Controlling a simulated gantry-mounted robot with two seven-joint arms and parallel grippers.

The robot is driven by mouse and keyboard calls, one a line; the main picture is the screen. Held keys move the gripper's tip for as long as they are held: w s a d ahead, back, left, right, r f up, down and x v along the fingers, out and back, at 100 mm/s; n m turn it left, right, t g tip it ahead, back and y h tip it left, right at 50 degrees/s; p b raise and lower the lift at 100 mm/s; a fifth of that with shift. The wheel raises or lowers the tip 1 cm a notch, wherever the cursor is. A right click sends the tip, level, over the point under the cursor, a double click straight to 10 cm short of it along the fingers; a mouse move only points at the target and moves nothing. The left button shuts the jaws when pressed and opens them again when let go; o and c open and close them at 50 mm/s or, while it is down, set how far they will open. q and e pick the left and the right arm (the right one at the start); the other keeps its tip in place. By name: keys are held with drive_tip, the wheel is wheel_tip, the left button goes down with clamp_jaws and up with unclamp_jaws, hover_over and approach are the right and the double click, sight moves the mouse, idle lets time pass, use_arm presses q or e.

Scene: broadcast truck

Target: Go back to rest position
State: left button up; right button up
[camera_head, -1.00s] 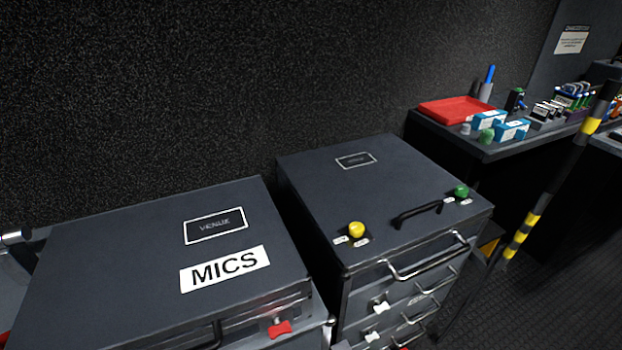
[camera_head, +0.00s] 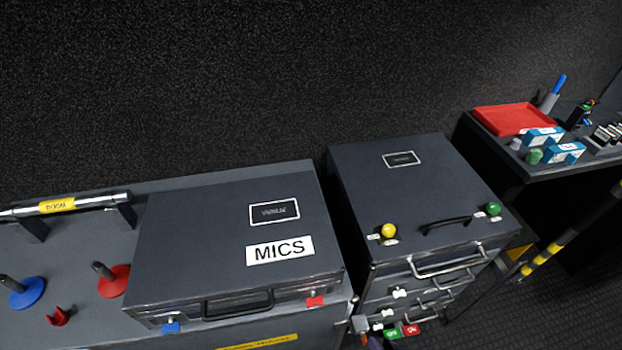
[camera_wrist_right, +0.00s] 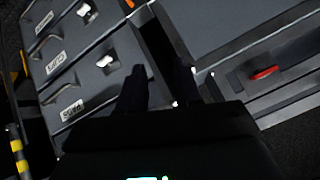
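My right gripper (camera_wrist_right: 160,68) shows in the right wrist view as two dark fingers standing apart, with nothing visible between them. Its fingers point toward the gap between the drawer cabinet (camera_wrist_right: 85,60) and the grey case (camera_wrist_right: 240,60) with a red latch (camera_wrist_right: 264,73). I cannot tell how far the fingers are from either. In the head view I cannot make out the right gripper clearly. My left gripper is not in view. The closed MICS case (camera_head: 200,230) sits on a counter at the left of the drawer cabinet (camera_head: 400,190) in the head view.
The cabinet top carries a yellow knob (camera_head: 389,230), a green knob (camera_head: 493,209) and a black handle (camera_head: 446,225). A red tray (camera_head: 514,119) and small boxes lie on the right-hand table. Blue (camera_head: 27,292) and red (camera_head: 113,281) discs stand on the left counter. A striped pole (camera_head: 545,255) stands right.

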drive_tip(key=s+d+r+n+g+h, duration=0.25)
drive_tip(key=s+r+n+g, duration=0.2)
drive_tip(key=s, duration=0.45)
wheel_tip(320, 180, up, 38)
drive_tip(key=g+p, duration=0.1)
drive_tip(key=p, duration=3.6)
drive_tip(key=shift+r+p, duration=0.25)
drive_tip(key=shift+p, duration=0.15)
drive_tip(key=shift+w+y, duration=0.1)
drive_tip(key=shift+y, duration=0.15)
